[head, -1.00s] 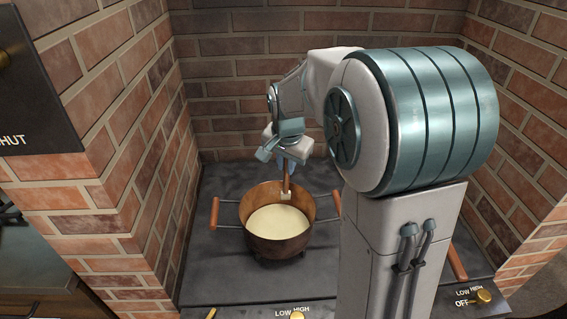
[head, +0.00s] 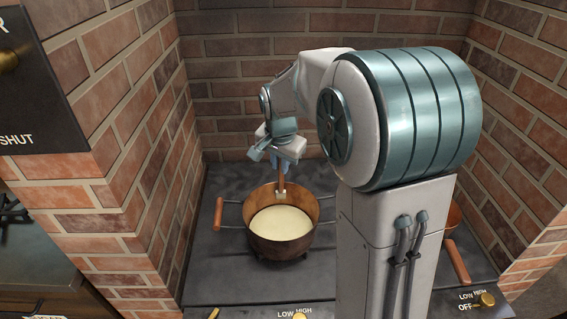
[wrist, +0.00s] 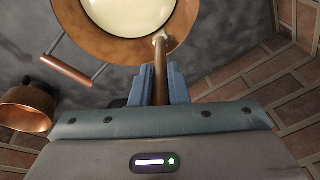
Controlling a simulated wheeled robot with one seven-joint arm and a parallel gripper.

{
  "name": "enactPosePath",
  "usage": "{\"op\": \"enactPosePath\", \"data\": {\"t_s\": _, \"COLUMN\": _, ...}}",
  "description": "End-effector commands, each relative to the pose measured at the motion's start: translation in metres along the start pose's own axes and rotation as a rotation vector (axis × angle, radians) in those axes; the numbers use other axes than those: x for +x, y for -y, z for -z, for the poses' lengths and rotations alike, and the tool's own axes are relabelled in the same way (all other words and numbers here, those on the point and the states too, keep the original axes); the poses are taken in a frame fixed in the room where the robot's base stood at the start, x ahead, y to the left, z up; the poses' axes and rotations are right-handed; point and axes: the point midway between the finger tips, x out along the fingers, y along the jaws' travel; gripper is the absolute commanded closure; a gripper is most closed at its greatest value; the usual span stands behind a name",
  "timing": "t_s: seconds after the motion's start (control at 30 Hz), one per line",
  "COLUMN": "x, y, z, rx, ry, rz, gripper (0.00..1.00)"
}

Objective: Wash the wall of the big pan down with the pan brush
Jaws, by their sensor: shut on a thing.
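The big pan (head: 262,245) is a round copper pan with a pale cream content (head: 281,223) inside. It stands on the dark stove top and also shows at the top of the wrist view (wrist: 82,37). My gripper (head: 280,171) is above the pan's back rim, pointing down. In the wrist view its blue fingers (wrist: 160,88) are shut on the brown handle of the pan brush (wrist: 160,62). The brush's pale head (wrist: 159,37) is inside the rim at the back wall, above the content. I cannot tell whether it touches the wall.
A second copper pan (head: 454,216) stands to the right, partly hidden behind my arm. The big pan has an orange-brown side handle (head: 219,214) on its left. Brick walls (head: 240,125) close in the stove top (head: 215,275) at back and sides. Brass knobs (head: 486,300) line the front.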

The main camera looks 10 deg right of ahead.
Motion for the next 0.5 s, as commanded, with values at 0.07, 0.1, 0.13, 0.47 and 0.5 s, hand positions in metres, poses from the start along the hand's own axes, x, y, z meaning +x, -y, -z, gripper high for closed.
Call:
{"op": "enactPosePath", "data": {"t_s": 0.07, "x": -0.0001, "y": 0.0022, "z": -0.0005, "rx": 0.000, "ry": 0.000, "rz": 0.000, "gripper": 1.00}}
{"op": "enactPosePath", "data": {"t_s": 0.1, "x": -0.0001, "y": 0.0025, "z": -0.0005, "rx": 0.000, "ry": 0.000, "rz": 0.000, "gripper": 1.00}}
{"op": "enactPosePath", "data": {"t_s": 0.13, "x": 0.0000, "y": 0.0025, "z": -0.0005, "rx": 0.001, "ry": 0.000, "rz": 0.000, "gripper": 1.00}}
{"op": "enactPosePath", "data": {"t_s": 0.47, "x": -0.0002, "y": 0.0005, "z": -0.0030, "rx": 0.001, "ry": 0.000, "rz": 0.000, "gripper": 1.00}}
{"op": "enactPosePath", "data": {"t_s": 0.5, "x": -0.0004, "y": -0.0004, "z": -0.0045, "rx": 0.000, "ry": 0.000, "rz": 0.000, "gripper": 1.00}}
